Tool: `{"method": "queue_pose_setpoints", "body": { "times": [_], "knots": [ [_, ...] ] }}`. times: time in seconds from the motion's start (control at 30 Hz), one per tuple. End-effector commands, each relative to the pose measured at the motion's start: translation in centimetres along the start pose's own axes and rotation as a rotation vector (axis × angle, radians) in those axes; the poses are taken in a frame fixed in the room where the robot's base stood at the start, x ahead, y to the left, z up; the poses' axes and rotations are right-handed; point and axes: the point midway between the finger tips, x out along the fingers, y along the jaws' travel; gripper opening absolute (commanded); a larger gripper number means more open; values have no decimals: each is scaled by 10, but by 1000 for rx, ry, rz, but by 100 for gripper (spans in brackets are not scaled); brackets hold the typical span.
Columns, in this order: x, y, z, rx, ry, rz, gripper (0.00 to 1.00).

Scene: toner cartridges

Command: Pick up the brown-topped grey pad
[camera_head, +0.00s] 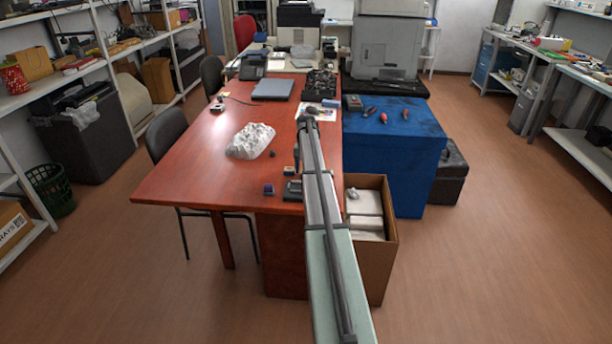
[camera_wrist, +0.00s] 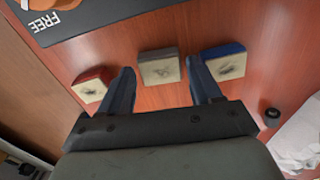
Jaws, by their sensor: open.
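In the wrist view, a small square pad with a worn, tan-grey face and grey-brown edges (camera_wrist: 159,67) lies on the red-brown table, between two similar pads. The left one has red edges (camera_wrist: 92,84); the right one has blue edges (camera_wrist: 224,62). My gripper (camera_wrist: 160,68) is open and empty, its two dark fingers on either side of the middle pad in the picture. I cannot tell how far above it they are. In the head view, the blue-edged pad (camera_head: 268,190) shows near the table's front edge; my arm hides much of the area beside it.
A crumpled white bag (camera_head: 251,140) lies on the table (camera_head: 190,165), left of my arm. A small black cylinder (camera_wrist: 271,116) stands near the blue-edged pad. A dark mat with lettering (camera_wrist: 85,18) is at the wrist view's upper left. An open cardboard box (camera_head: 378,255) stands beside the table.

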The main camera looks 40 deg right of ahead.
Motion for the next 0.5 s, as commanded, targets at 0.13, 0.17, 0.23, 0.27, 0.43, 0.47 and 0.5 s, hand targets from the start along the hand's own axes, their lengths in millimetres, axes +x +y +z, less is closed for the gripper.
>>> {"method": "queue_pose_setpoints", "body": {
  "times": [0.13,0.17,0.23,0.27,0.43,0.47,0.5],
  "knots": [
    [7,0,0,0,0,0,64],
    [7,0,0,0,0,0,64],
    [7,0,0,0,0,0,64],
    [7,0,0,0,0,0,64],
    [6,0,0,0,0,0,49],
    [6,0,0,0,0,0,47],
    [6,0,0,0,0,0,43]
  ]
}}
